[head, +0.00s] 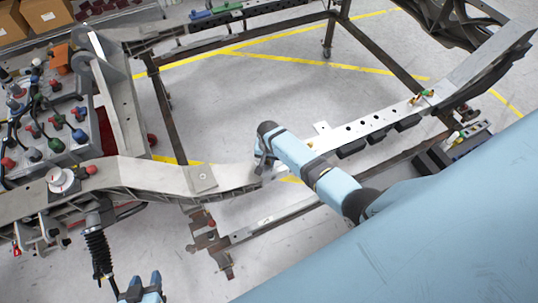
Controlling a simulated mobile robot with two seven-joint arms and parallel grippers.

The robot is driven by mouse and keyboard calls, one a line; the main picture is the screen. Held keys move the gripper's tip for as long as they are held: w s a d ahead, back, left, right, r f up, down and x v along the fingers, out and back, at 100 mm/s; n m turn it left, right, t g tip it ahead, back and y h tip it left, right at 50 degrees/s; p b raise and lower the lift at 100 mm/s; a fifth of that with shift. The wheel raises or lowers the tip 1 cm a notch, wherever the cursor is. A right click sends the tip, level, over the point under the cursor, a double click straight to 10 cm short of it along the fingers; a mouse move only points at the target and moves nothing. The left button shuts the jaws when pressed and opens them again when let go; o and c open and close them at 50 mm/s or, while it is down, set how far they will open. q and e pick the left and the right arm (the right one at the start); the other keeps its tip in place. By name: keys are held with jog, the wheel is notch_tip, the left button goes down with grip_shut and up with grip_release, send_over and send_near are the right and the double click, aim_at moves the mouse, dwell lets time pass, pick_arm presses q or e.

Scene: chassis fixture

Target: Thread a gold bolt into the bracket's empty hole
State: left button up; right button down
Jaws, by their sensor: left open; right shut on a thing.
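My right gripper (263,172) reaches in on the blue arm from the right, over the inner end of the grey chassis beam. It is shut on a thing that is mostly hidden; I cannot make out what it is. My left gripper (141,292) is open at the bottom edge, below the beam and apart from it. Small gold and green parts (422,97), perhaps bolts, stand on the right part of the frame. A square plate (202,180) lies on the left beam. I cannot tell which part is the bracket, and no empty hole in it is clear.
The metal chassis frame (130,172) spans the view. A rack of coloured knobs and fittings (58,130) stands at the left. A black shock absorber (98,250) hangs below the left beam. Cardboard boxes (45,15) are at the back left. Open floor shows inside the frame.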

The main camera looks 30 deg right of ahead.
jog(key=m, duration=0.2)
jog(key=shift+m, duration=0.4)
jog(key=c, duration=1)
grip_release()
jog(key=shift+o, duration=0.2)
notch_tip(320, 180, up, 9)
